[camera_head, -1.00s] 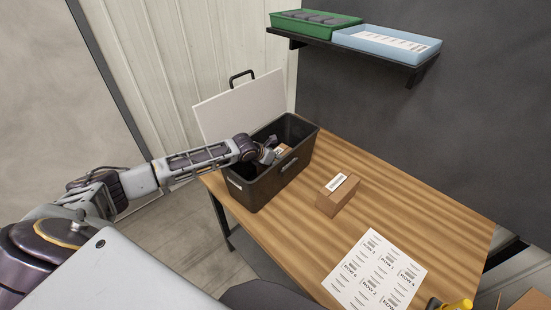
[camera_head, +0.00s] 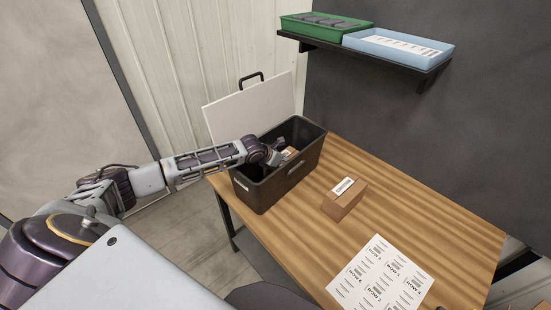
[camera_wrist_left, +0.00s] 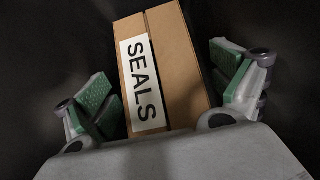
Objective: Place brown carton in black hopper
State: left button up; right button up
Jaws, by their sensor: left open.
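The black hopper (camera_head: 262,190) stands open on the table's left end, its white lid (camera_head: 249,108) tilted up behind it. My left gripper (camera_head: 280,156) reaches down into the hopper. A brown carton (camera_head: 291,152) shows inside the hopper beside it. In the left wrist view this brown carton (camera_wrist_left: 180,62) carries a white "SEALS" label and lies between the spread green-padded fingers of my left gripper (camera_wrist_left: 164,88), with gaps at both sides. A second brown carton (camera_head: 344,200) with a white label lies on the table right of the hopper. My right gripper is not in view.
The wooden table (camera_head: 420,210) has clear room around the second carton. A printed row sheet (camera_head: 381,276) lies near its front edge. A wall shelf above holds a green tray (camera_head: 326,27) and a light-blue tray (camera_head: 398,47).

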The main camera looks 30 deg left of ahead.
pick_arm(q)
jog(key=shift+v, duration=2.35)
jog(key=shift+b+v, duration=0.35)
jog(key=shift+v, duration=1.95)
jog(key=v, duration=0.2)
jog(key=shift+s+a+r, duration=0.1)
jog(key=shift+s+r, duration=0.15)
jog(key=shift+r, duration=0.05)
